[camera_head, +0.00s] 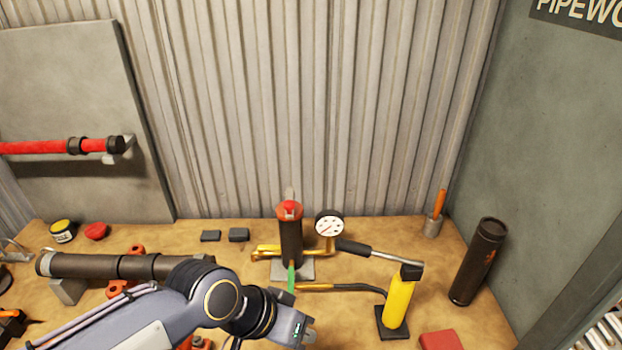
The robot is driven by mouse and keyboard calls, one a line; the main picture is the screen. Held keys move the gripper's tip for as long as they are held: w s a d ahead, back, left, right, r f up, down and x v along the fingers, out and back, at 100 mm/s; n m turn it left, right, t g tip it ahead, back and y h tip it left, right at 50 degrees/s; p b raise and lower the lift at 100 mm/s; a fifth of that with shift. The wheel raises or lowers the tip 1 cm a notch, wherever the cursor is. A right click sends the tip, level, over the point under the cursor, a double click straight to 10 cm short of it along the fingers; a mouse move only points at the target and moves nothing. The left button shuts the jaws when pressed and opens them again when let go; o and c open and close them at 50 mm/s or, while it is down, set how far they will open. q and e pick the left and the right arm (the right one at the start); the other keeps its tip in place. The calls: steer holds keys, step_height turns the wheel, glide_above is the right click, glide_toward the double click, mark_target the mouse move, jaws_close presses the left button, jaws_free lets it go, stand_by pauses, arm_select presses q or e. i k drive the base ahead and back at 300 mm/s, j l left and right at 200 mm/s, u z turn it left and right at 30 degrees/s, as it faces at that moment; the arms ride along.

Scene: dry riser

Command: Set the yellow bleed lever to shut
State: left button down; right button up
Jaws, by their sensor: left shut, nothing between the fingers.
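A dark upright riser (291,245) with a red cap (290,209) stands on a grey base plate at the middle of the bench. Yellow-brass fittings (268,251) stick out to its left, low down; the yellow bleed lever seems to be among them, but its exact shape and setting are too small to tell. A green strip (291,276) shows in front of the riser. My left gripper (303,333) is at the bottom middle, nearer to me than the riser and apart from the brass fittings. It is shut and empty. My right gripper is not in view.
A white gauge (329,223) stands right of the riser. A yellow hand pump (398,301) with a black-gripped handle (354,248) and a dark hose (350,287) is further right. A dark pipe (90,265) lies left. A dark tube (478,262) stands at the right.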

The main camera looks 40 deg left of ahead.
mark_target(260, 248)
steer(key=j+u, duration=0.1)
steer(key=u, duration=0.3)
steer(key=j+u, duration=0.1)
steer(key=u, duration=0.3)
steer(key=j+u, duration=0.1)
steer(key=u, duration=0.3)
